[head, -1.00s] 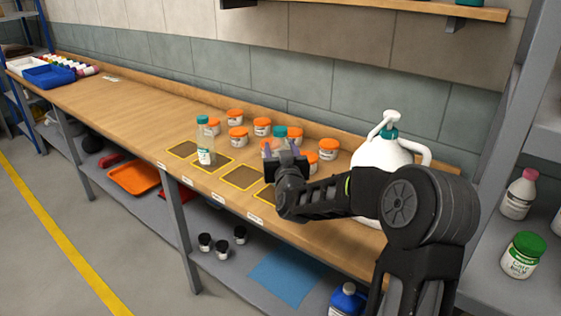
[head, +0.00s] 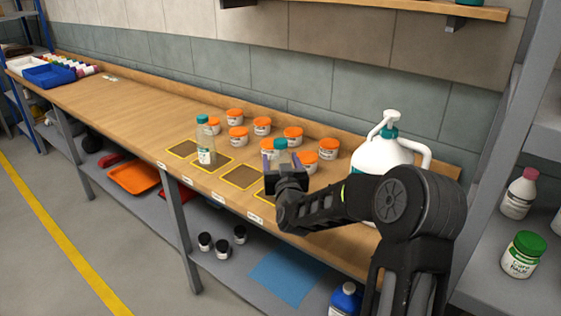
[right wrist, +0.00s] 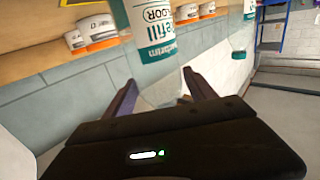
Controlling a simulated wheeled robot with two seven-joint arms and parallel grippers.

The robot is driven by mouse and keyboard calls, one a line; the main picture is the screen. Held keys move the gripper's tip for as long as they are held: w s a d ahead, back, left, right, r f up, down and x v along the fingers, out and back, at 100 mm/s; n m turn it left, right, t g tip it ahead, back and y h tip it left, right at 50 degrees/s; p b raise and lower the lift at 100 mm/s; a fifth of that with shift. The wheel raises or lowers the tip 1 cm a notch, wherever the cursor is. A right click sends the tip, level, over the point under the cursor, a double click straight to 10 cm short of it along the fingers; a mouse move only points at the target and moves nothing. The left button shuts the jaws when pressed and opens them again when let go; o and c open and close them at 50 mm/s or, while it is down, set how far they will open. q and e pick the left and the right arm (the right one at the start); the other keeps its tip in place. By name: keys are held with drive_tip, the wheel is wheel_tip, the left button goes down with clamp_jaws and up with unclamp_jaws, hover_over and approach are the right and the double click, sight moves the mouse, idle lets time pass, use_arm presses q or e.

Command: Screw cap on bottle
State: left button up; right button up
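My right gripper (head: 282,162) has its fingers on both sides of a clear bottle (head: 283,157) with a teal cap (head: 280,143) on top, and looks shut on it. The bottle stands upright over the front of the bench; its base is hidden behind the gripper. In the right wrist view, its white and teal label (right wrist: 150,28) and clear part show between the fingers (right wrist: 160,82). A second clear bottle (head: 206,156) with a teal cap (head: 202,119) stands upright to the left. I cannot tell how tight either cap is. My left gripper is out of view.
Orange-lidded jars (head: 262,125) stand behind the bottles. Yellow-edged squares (head: 240,177) line the front of the bench (head: 135,105). A large white pump jug (head: 380,153) stands right of the gripper. The bench left of the squares is mostly clear.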

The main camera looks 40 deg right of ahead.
drive_tip(key=shift+o, duration=1)
drive_tip(key=shift+s+r, duration=0.1)
drive_tip(key=shift+r, duration=0.05)
drive_tip(key=b+v, duration=0.1)
drive_tip(key=v, duration=1.1)
drive_tip(key=shift+b, duration=0.35)
